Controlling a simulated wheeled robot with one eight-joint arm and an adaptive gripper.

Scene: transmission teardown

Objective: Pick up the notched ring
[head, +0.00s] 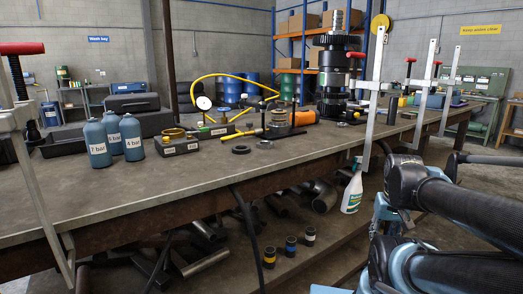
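Small rings lie flat on the workbench (130,190). A dark ring (241,150) lies near the middle of the bench, and a thinner grey ring (265,145) lies just right of it. A brass-coloured ring (174,132) sits on a dark labelled block. Notches are too small to make out on any of them, so I cannot tell which is the notched ring. My arm's links fill the lower right, apart from the rings. My gripper does not show.
Three blue bottles (97,143) stand at the left of the bench. A dial gauge (204,103) with a yellow hose and a tall gear stack (335,75) stand behind the rings. Clamps (375,95) rise along the front edge. The bench in front of the rings is bare.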

